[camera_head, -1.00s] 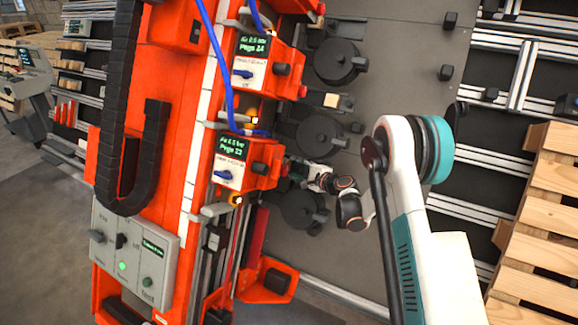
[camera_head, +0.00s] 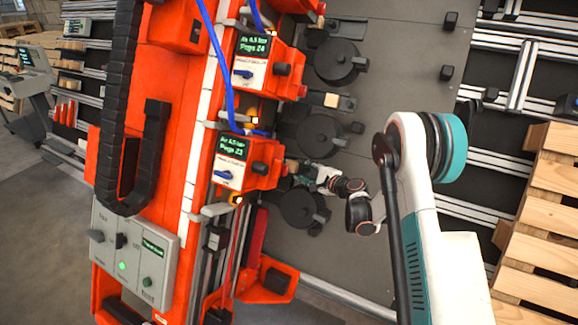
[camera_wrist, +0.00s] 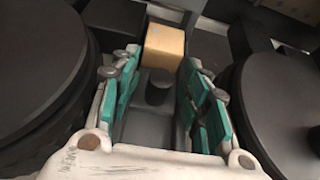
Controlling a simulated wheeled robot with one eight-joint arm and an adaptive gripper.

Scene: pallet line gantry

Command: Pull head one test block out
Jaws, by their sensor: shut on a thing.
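My gripper (camera_wrist: 160,60) has teal-padded fingers on either side of the tan test block (camera_wrist: 163,46) in the wrist view and is shut on it. A dark part with a round knob (camera_wrist: 158,86) lies between the fingers, nearer the palm. In the head view my gripper (camera_head: 299,176) is just right of the lower orange head (camera_head: 247,160), low over the grey plate. The block it holds cannot be made out there.
Black round discs stand on both sides of my gripper, one at its lower left (camera_head: 303,208) and one above (camera_head: 320,136). Another tan block (camera_head: 331,100) sits farther up by the upper head (camera_head: 262,68). The grey plate (camera_head: 400,90) is mostly clear on the right; wooden pallets (camera_head: 545,220) stand beyond.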

